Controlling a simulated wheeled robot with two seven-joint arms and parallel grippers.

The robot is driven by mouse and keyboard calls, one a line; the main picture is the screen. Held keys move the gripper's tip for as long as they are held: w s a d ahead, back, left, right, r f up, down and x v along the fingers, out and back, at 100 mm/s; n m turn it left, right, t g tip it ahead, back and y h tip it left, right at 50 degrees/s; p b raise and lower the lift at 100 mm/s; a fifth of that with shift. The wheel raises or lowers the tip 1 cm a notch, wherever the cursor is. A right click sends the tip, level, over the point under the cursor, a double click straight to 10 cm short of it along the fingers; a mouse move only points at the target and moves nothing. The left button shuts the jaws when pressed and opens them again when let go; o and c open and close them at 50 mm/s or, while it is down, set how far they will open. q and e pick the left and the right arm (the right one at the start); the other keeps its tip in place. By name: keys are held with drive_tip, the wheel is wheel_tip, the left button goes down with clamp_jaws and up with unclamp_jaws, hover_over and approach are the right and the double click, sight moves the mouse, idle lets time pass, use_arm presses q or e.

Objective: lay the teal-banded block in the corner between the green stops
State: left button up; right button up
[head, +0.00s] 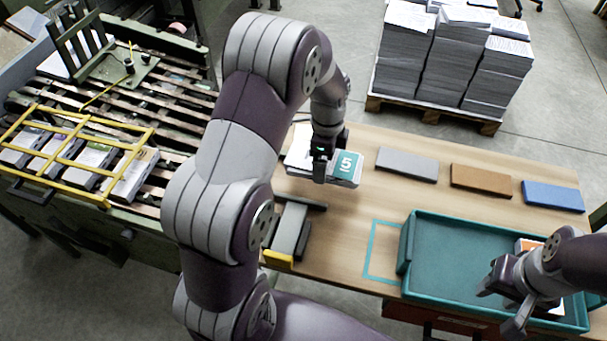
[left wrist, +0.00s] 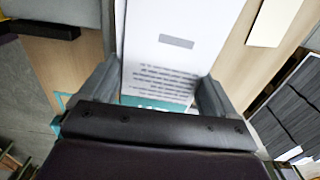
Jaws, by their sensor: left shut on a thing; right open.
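The teal-banded block (head: 345,167) is white with a teal end marked "5". My left gripper (head: 322,160) is shut on it, over the left part of the wooden table; whether it touches the table is unclear. In the left wrist view the block (left wrist: 172,55) lies between the two fingers, with printed text and the teal band near the palm. Dark bars (head: 304,240) and a grey bar (head: 287,228) lie at the table's left edge, partly behind my left arm; I cannot tell whether they are the green stops. My right gripper (head: 503,307) is open over the teal tray (head: 440,235).
Orange-and-white blocks (head: 527,244) lie in the tray, partly hidden by my right arm. A teal outline (head: 370,250) marks bare table left of it. Grey (head: 407,164), brown (head: 481,182) and blue (head: 553,196) slabs lie behind. A slatted machine with a yellow frame (head: 75,150) stands left.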

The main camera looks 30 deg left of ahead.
sight(305, 159)
use_arm(q)
drive_tip(key=a+f, duration=0.1)
drive_tip(key=s+a, duration=0.1)
drive_tip(key=a+f, duration=0.1)
drive_tip(key=a, duration=0.1)
drive_tip(key=shift+s+f, duration=0.35)
drive_tip(key=shift+s, duration=0.05)
wheel_tip(305, 159, down, 4)
drive_tip(key=shift+r+b, duration=0.1)
drive_tip(key=shift+b, duration=0.25)
drive_tip(key=o, duration=1.1)
drive_tip(key=shift+f, duration=0.2)
drive_tip(key=shift+c, duration=0.2)
wheel_tip(305, 159, up, 12)
drive_tip(key=shift+s+d+r+p, duration=0.1)
drive_tip(key=shift+p, duration=0.7)
drive_tip(key=s+d+n+t, duration=0.1)
drive_tip(key=s+d+n, duration=0.7)
drive_tip(key=s+n, duration=0.5)
drive_tip(key=shift+s+r+n, duration=0.2)
drive_tip(key=shift+r+n, duration=0.15)
drive_tip(key=shift+n, duration=0.75)
